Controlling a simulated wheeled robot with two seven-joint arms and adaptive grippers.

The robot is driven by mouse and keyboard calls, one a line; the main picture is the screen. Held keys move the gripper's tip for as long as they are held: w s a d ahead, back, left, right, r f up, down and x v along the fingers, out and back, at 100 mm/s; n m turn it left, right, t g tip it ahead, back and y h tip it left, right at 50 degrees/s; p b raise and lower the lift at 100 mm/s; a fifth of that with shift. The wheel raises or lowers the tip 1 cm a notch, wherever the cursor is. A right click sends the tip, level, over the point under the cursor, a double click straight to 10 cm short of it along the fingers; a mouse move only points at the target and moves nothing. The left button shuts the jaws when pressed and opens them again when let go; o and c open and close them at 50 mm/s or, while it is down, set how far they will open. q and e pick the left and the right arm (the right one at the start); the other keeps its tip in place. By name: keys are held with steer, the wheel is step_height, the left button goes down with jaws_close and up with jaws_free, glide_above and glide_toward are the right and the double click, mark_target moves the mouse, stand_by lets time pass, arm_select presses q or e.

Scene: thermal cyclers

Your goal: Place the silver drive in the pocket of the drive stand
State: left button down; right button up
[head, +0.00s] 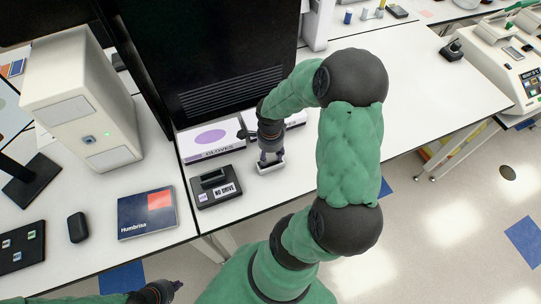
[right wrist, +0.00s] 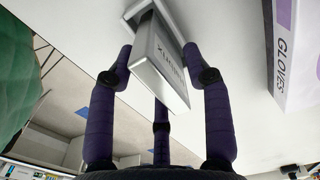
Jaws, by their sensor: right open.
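The silver drive (right wrist: 162,62) stands between the spread fingers of my right gripper (right wrist: 163,68) in the right wrist view; they appear on either side of it, and contact is not clear. A pale silver base lies at its far end. In the head view my right gripper (head: 270,154) points down over this pale piece (head: 271,167), and the drive is mostly hidden. The black drive stand (head: 216,186), labelled "NO DRIVE", sits just left of it, with a dark slot on top. My left gripper (head: 168,289) is at the bottom edge, far from both; its opening is unclear.
A gloves box (head: 212,139) stands behind the stand, against a large black cabinet (head: 205,60). A blue and red booklet (head: 147,213) and a black mouse (head: 77,227) lie to the left. A white tower (head: 84,98) stands further back. The table's front edge is close.

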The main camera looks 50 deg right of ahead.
arm_select(q)
steer(key=shift+r+p, duration=0.5)
steer(key=shift+r, duration=0.1)
arm_select(e)
step_height(320, 180, up, 11)
steer(key=shift+f, duration=0.15)
steer(key=shift+a, duration=0.1)
